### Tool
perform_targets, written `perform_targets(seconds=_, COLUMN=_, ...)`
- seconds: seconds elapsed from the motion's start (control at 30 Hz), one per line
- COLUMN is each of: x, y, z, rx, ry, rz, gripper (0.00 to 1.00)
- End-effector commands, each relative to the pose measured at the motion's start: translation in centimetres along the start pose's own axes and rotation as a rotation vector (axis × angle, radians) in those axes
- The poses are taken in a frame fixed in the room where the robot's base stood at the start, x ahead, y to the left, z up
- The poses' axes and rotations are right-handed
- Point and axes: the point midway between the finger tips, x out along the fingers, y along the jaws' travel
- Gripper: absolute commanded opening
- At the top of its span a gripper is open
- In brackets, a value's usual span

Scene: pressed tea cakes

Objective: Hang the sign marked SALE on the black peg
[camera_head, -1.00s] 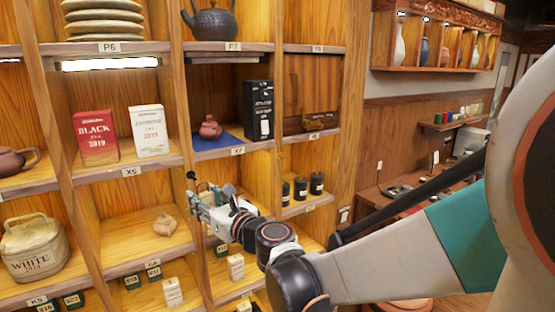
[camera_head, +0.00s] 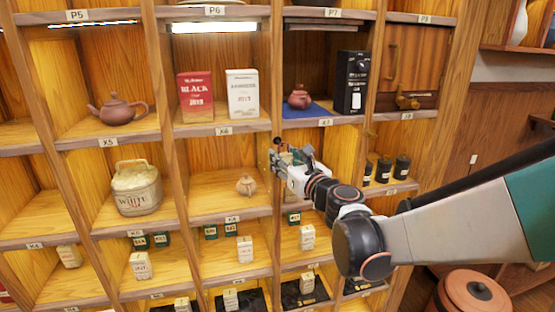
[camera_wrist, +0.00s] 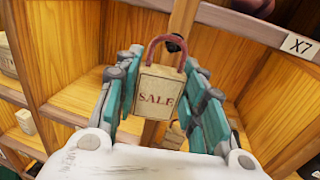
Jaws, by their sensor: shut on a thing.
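The SALE sign (camera_wrist: 157,92) is a small tan block with dark red lettering and a reddish loop on top. My gripper (camera_wrist: 160,100) is shut on it, with one teal-padded finger on each side. In the wrist view the black peg (camera_wrist: 174,42) shows through the upper part of the loop; I cannot tell whether the loop is around the peg or in front of it. In the head view the peg (camera_head: 277,141) sticks out from a shelf upright, just above my gripper (camera_head: 277,160). The sign is hard to make out there.
Wooden shelf compartments surround the peg. A reddish teapot (camera_head: 299,97) on a blue cloth stands above, and several black canisters (camera_head: 384,171) stand to the right.

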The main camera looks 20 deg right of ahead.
Motion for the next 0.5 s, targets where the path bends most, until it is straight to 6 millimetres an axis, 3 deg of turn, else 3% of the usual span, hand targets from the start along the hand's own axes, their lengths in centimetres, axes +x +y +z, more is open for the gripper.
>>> perform_targets(seconds=0.5, x=2.9, y=-0.6, z=-0.2, rx=0.0, ry=0.0, rz=0.001, gripper=0.13)
